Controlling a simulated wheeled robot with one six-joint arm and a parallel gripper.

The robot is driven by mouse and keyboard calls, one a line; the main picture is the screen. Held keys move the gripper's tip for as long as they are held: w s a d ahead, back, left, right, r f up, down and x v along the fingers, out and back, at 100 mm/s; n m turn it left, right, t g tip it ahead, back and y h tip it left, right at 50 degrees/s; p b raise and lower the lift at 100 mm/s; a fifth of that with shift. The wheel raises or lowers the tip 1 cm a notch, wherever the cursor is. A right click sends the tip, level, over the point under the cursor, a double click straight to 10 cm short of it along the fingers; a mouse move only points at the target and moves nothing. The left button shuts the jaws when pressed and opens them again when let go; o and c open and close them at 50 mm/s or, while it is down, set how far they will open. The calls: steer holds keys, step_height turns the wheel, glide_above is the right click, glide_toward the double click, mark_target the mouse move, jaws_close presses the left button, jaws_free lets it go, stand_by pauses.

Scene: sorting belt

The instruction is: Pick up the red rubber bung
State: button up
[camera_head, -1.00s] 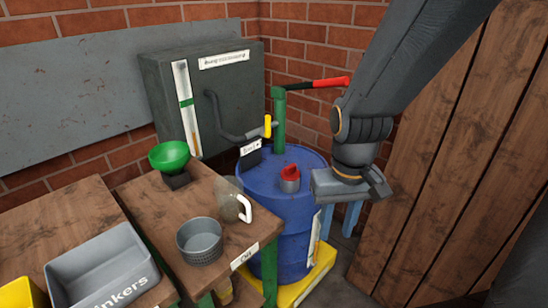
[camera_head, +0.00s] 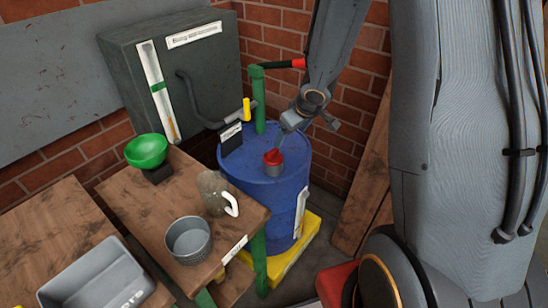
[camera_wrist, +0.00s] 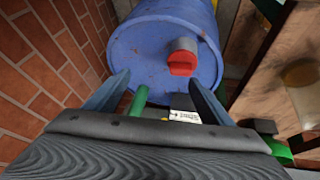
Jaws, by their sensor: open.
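The red rubber bung (camera_head: 273,157) sits on top of the blue drum (camera_head: 240,170), with a grey collar around its lower part. In the wrist view the bung (camera_wrist: 181,66) shows just beyond the fingertips, between their lines and nearer the right finger. My gripper (camera_head: 306,122) is above the drum's back right side, up and to the right of the bung. In the wrist view my gripper (camera_wrist: 158,82) has its two blue-grey fingers spread, with nothing between them. The bung is apart from both fingers.
A green pump post (camera_head: 259,100) with a red-tipped handle stands at the drum's back. A black label holder (camera_head: 231,140) is on the drum's left.

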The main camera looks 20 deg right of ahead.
mark_target(274, 151)
steer(key=a+f+n+y+p, duration=0.1)
steer(key=w+a+f+n+y+p, duration=0.1)
steer(key=a+y, duration=0.1)
steer(key=shift+f+g, duration=0.4)
steer(key=x, duration=0.7)
steer(key=shift+s+f, duration=0.15)
steer(key=shift+f, duration=0.1)
steer(key=c, duration=1.5)
